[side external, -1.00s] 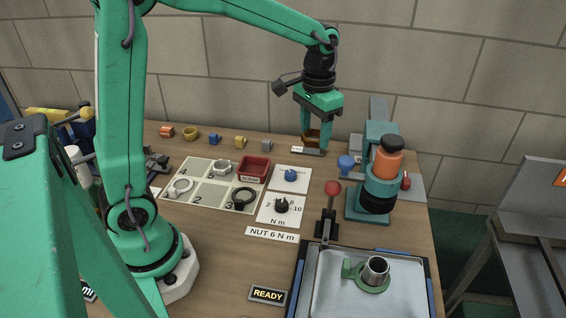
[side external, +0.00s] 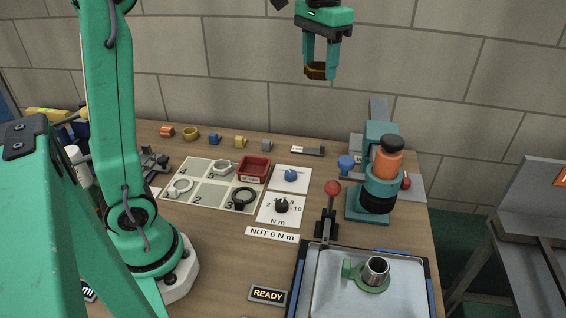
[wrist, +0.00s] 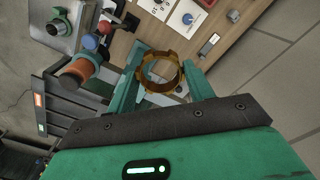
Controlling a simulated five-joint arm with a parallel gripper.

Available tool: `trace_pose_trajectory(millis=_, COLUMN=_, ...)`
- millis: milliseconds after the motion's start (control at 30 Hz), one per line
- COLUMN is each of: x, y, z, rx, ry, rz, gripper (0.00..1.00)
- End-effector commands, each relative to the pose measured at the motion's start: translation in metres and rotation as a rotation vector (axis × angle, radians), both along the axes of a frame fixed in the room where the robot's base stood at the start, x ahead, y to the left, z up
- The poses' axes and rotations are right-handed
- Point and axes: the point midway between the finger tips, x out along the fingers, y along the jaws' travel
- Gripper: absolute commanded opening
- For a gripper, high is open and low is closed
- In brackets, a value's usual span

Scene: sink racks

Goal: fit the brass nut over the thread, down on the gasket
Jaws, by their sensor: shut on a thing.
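My gripper (side external: 320,66) is shut on the brass nut (side external: 315,74) and holds it high above the back of the bench. In the wrist view the brass nut (wrist: 161,88) is an open ring between my two fingers, with the bench seen through it. The steel threaded stub (side external: 376,267) stands upright on a green fitting (side external: 368,284) in the tray at the front right, well apart from the nut. I cannot tell whether a gasket lies around the stub. A black ring (side external: 243,198) lies on the numbered mat.
The grey tray (side external: 326,301) has a red-knobbed lever (side external: 332,188) behind it. A teal and orange machine (side external: 380,178) stands at the back right. The numbered mat (side external: 209,193) holds rings and a red bin (side external: 254,169). Several small coloured parts line the back edge.

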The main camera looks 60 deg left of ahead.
Motion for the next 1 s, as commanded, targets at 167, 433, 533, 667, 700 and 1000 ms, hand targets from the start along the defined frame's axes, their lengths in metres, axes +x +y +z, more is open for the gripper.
trace_pose_trajectory(millis=167, x=0.001, y=0.000, z=0.027, rx=0.000, ry=-0.003, rz=0.000, gripper=0.27)
trace_pose_trajectory(millis=433, x=0.002, y=-0.031, z=0.036, rx=0.000, ry=0.000, rz=-0.104, gripper=0.27)
trace_pose_trajectory(millis=533, x=0.002, y=-0.050, z=0.036, rx=0.000, ry=0.000, rz=-0.170, gripper=0.27)
trace_pose_trajectory(millis=667, x=0.000, y=-0.079, z=0.036, rx=0.000, ry=0.000, rz=-0.271, gripper=0.27)
trace_pose_trajectory(millis=700, x=-0.001, y=-0.089, z=0.036, rx=0.000, ry=0.000, rz=-0.306, gripper=0.27)
trace_pose_trajectory(millis=1000, x=-0.019, y=-0.169, z=0.036, rx=0.000, ry=0.000, rz=-0.583, gripper=0.27)
